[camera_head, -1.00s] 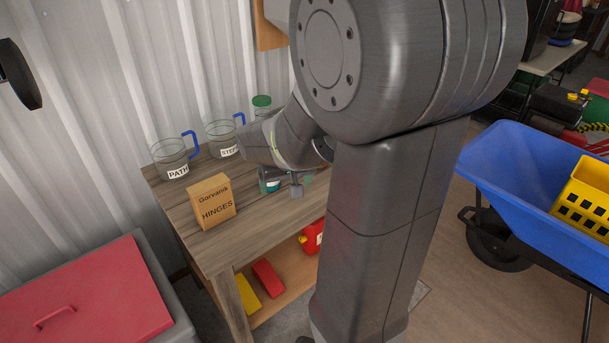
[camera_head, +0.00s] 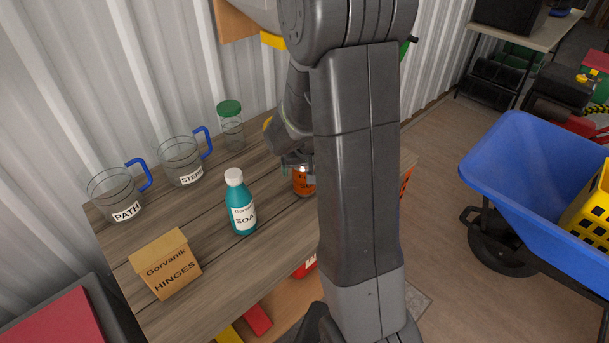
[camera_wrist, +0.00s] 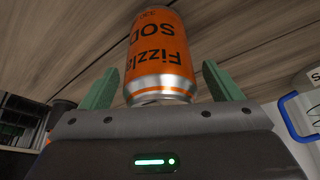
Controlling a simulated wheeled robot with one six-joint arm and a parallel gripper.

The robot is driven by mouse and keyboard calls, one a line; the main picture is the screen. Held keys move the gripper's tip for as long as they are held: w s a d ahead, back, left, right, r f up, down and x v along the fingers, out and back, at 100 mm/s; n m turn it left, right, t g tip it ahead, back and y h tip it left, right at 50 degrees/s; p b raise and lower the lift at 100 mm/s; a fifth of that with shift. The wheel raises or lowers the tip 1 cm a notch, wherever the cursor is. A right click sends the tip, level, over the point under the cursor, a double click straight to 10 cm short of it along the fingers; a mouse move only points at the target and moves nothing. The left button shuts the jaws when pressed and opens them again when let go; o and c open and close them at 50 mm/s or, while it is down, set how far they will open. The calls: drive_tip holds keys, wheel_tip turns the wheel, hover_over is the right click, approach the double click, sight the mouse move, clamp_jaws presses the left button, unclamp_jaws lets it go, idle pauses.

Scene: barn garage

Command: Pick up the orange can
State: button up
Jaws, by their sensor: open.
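The orange can (camera_wrist: 160,52), a soda can with a silver rim, stands on the wooden workbench. It lies between the two green fingers of my gripper (camera_wrist: 160,90) in the wrist view, which shows it upside down. The fingers are open, with a small gap on each side of the can. In the head view the can (camera_head: 304,183) shows only in part, left of my arm, with my gripper (camera_head: 297,160) close against it. My arm hides the can's right side and most of the fingers.
A teal soap bottle (camera_head: 240,203) stands left of the can. A hinges box (camera_head: 166,264), two glass mugs (camera_head: 118,196) (camera_head: 182,162) and a green-lidded jar (camera_head: 230,128) share the workbench (camera_head: 215,280). A blue wheelbarrow (camera_head: 520,175) stands to the right.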

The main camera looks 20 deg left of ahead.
drive_tip(key=shift+w+a+f, duration=0.1)
drive_tip(key=shift+w+f, duration=0.1)
drive_tip(key=shift+f, duration=0.4)
drive_tip(key=shift+c, duration=0.3)
drive_tip(key=c, duration=1)
